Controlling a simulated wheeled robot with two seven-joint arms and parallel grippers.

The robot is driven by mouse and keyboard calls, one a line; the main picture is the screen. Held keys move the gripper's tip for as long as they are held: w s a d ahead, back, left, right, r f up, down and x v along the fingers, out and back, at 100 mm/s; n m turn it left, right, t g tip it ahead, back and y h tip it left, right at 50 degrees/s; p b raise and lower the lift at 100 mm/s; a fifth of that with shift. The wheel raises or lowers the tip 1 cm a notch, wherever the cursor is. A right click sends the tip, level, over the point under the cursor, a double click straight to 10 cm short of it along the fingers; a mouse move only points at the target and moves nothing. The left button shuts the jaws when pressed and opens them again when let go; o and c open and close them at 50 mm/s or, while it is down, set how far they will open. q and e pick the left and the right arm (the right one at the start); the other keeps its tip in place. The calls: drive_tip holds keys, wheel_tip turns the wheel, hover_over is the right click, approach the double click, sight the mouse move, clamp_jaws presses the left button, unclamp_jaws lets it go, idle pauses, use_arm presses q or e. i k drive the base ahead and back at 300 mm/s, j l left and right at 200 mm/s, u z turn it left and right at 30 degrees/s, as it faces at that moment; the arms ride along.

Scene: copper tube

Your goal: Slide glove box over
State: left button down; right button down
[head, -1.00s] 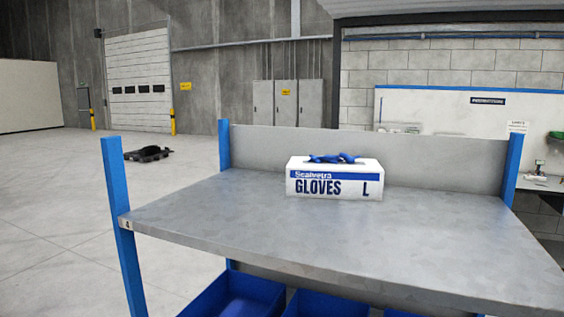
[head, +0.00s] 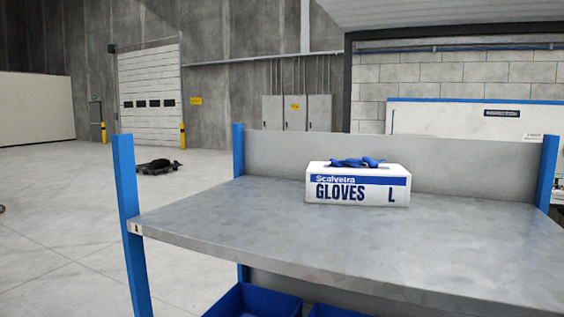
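The glove box (head: 357,186) is white with a blue band and the words "GLOVES L" on its front. A blue glove (head: 356,163) sticks out of its top. The box stands upright toward the back of a grey metal shelf top (head: 330,238), in front of the low grey back panel. Neither of my grippers is in the head view, and nothing touches the box.
Blue posts stand at the shelf's front left (head: 131,220), back left (head: 238,150) and back right (head: 547,172). Blue bins (head: 255,302) sit below the top. The shelf surface around the box is clear. A dark pallet-like object (head: 160,167) lies on the floor at left.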

sight(348, 182)
drive_tip(key=i+j+u, duration=0.2)
drive_tip(key=i+u, duration=0.25)
drive_tip(key=i+j+u, duration=0.1)
drive_tip(key=i+u, duration=0.2)
drive_tip(key=u, duration=0.15)
